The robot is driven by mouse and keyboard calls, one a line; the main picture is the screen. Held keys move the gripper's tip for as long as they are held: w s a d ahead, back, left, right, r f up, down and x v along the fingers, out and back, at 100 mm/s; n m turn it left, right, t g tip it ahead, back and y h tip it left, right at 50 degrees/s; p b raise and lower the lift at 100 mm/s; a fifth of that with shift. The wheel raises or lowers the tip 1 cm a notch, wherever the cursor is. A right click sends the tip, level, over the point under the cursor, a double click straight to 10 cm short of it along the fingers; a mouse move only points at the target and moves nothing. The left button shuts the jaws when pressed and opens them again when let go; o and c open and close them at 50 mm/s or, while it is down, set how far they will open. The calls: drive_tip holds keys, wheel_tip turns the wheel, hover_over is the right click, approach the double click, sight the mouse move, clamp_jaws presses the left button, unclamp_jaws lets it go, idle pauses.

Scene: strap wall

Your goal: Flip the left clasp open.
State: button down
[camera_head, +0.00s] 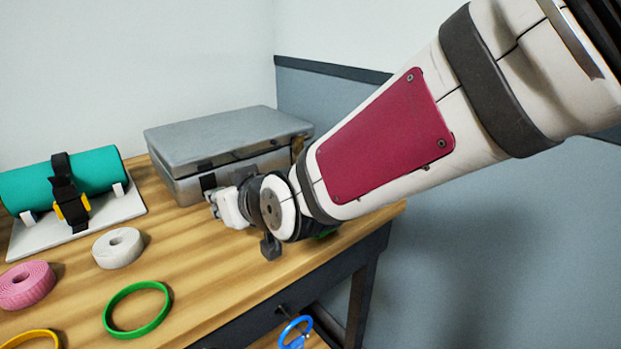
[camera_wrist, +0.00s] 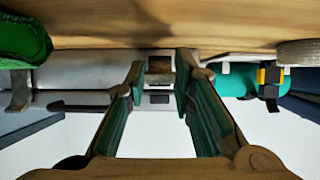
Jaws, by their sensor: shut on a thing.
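A grey metal case (camera_head: 230,132) with a flat lid stands on the table, its lid down. It shows upside down in the wrist view (camera_wrist: 85,75). My gripper (camera_head: 214,203) is at the left part of the case's front. In the wrist view my gripper (camera_wrist: 166,75) has its two green-padded fingers on either side of the left clasp (camera_wrist: 160,66), a small brownish piece, and is shut on it. A dark plate lies by the clasp on the case. Whether the clasp is fastened or swung out, I cannot tell. My arm hides the case's right front in the head view.
A teal roll (camera_head: 95,168) with a black strap and yellow buckle lies on a white stand at left. A white tape roll (camera_head: 118,248), pink roll (camera_head: 27,285) and green ring (camera_head: 137,310) lie in front. A wall stands behind. A blue handwheel (camera_head: 295,333) is below.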

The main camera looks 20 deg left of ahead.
idle(0.4)
drive_tip(key=c, duration=1.4)
unclamp_jaws()
drive_tip(key=shift+o, duration=0.2)
drive_tip(key=v, duration=0.5)
drive_tip(key=shift+d, duration=0.1)
drive_tip(key=shift+v, duration=1.15)
drive_tip(key=shift+s, duration=0.1)
